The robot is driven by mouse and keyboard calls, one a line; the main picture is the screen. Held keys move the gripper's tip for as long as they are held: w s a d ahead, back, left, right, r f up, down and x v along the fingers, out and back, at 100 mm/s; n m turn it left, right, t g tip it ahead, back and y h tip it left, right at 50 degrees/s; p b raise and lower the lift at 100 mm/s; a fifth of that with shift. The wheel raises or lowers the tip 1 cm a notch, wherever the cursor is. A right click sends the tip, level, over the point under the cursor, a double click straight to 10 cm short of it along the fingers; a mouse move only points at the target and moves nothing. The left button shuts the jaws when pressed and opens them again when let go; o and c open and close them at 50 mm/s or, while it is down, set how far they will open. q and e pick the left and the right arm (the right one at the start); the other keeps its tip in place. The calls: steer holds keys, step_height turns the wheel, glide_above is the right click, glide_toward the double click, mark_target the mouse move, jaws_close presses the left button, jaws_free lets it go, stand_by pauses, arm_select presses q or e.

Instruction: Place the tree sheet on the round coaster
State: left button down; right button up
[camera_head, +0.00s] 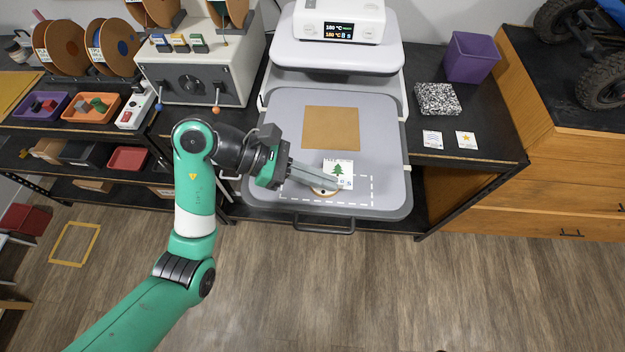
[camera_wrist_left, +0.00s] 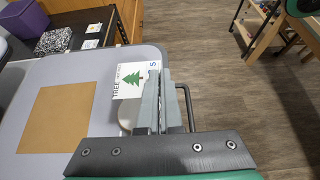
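The tree sheet (camera_head: 338,167) is a small white card with a green tree, above the front part of the grey press bed; it also shows in the left wrist view (camera_wrist_left: 125,80). The round coaster (camera_head: 323,192) lies inside the dashed rectangle, mostly hidden under the sheet and my fingers; a pale part shows in the wrist view (camera_wrist_left: 127,117). My left gripper (camera_head: 342,182) has its fingers close together at the sheet's edge, shut on it. I cannot tell whether the sheet touches the coaster. My right gripper is not in view.
A brown square pad (camera_head: 331,128) lies behind on the press bed (camera_head: 280,110). The raised heat press (camera_head: 337,52) stands at the back. A speckled block (camera_head: 437,99), a purple bin (camera_head: 470,57), a wave sheet (camera_head: 432,139) and a star sheet (camera_head: 466,140) are at right.

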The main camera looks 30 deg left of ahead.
arm_select(q)
steer(key=a+f, duration=0.2)
steer(key=f, duration=0.1)
steer(key=shift+w+a+f, duration=0.1)
steer(key=shift+w+a, duration=0.1)
steer(key=shift+w, duration=0.2)
steer(key=f, duration=0.1)
steer(key=f+p, duration=0.1)
steer(key=f, duration=0.1)
steer(key=shift+a+f, duration=0.2)
steer(key=shift+f, duration=0.25)
steer(key=c, duration=1.1)
jaws_free()
